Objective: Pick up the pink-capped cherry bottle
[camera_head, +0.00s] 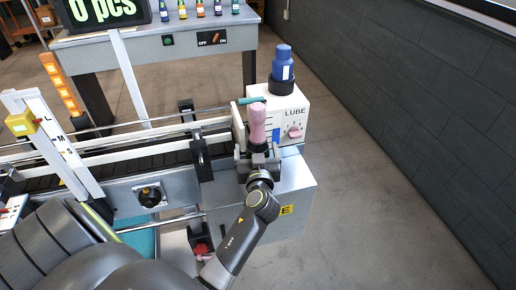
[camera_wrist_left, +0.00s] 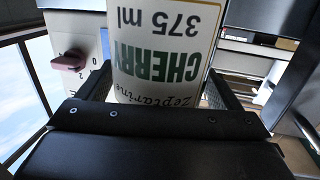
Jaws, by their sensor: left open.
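The cherry bottle stands upright at the right end of the conveyor, in front of the LUBE box, with its long pink cap (camera_head: 257,122) on top. In the head view my gripper hides most of its body. In the left wrist view its white label (camera_wrist_left: 165,55), reading CHERRY 375 ml upside down, fills the space between the fingers. My left gripper (camera_head: 259,160) is open, with one finger on each side of the bottle; it also shows in the left wrist view (camera_wrist_left: 160,90). Contact with the bottle cannot be told. My right gripper is not in view.
The white LUBE box (camera_head: 294,113) with a pink knob (camera_head: 295,131) and a blue bottle (camera_head: 283,62) on top stands close behind. Conveyor rails (camera_head: 130,148) run to the left. A bench (camera_head: 190,43) with small bottles is behind. Floor at right is clear.

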